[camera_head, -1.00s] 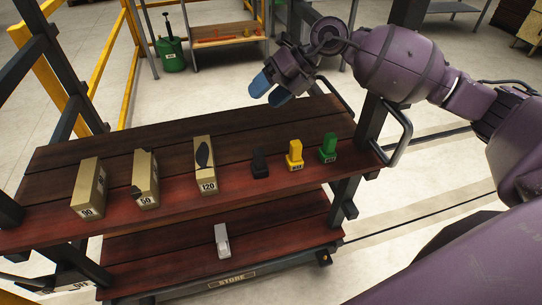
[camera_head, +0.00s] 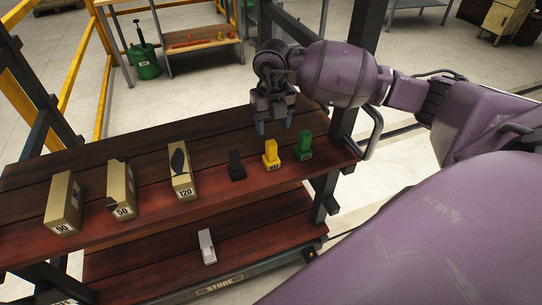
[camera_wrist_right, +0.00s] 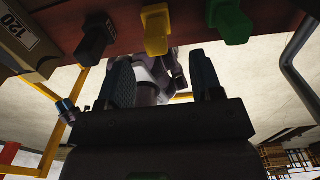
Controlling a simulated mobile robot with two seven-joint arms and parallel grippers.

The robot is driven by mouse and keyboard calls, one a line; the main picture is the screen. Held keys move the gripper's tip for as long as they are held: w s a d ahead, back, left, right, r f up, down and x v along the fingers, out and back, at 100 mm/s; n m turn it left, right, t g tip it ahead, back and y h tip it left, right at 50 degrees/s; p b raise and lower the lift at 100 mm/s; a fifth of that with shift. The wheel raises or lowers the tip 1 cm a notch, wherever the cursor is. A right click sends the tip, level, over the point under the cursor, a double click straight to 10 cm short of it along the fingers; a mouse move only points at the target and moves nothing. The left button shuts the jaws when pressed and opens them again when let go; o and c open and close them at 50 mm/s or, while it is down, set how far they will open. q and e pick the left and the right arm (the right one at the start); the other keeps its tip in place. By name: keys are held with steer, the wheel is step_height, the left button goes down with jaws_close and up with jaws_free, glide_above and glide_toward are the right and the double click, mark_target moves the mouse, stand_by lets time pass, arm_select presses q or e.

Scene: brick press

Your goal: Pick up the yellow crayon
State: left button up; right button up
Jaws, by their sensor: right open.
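The yellow crayon (camera_head: 271,154) is a short block with a labelled base, standing on the upper shelf between a black one (camera_head: 236,166) and a green one (camera_head: 304,146). My right gripper (camera_head: 274,126) is open and empty, above the shelf just behind the yellow crayon, with blue fingertips pointing down. In the right wrist view the yellow crayon (camera_wrist_right: 157,30) is at the top, roughly centred between the two fingers (camera_wrist_right: 162,80) and apart from them. My left gripper is not in view.
Tan blocks marked 90 (camera_head: 63,203), 50 (camera_head: 121,189) and 120 (camera_head: 183,172) stand left on the wooden shelf (camera_head: 90,160). A grey-white piece (camera_head: 207,246) lies on the lower shelf. A dark post and curved handle (camera_head: 372,135) border the shelf's right end.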

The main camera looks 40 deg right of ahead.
mark_target(271, 142)
steer(key=shift+s+a+f, duration=0.1)
steer(key=shift+a+f, duration=0.1)
steer(key=shift+f, duration=1.45)
steer(key=shift+s+a+f, duration=0.1)
steer(key=shift+a+f, duration=0.1)
steer(key=shift+f, duration=1.4)
steer(key=c, duration=1)
steer(key=shift+r, duration=0.15)
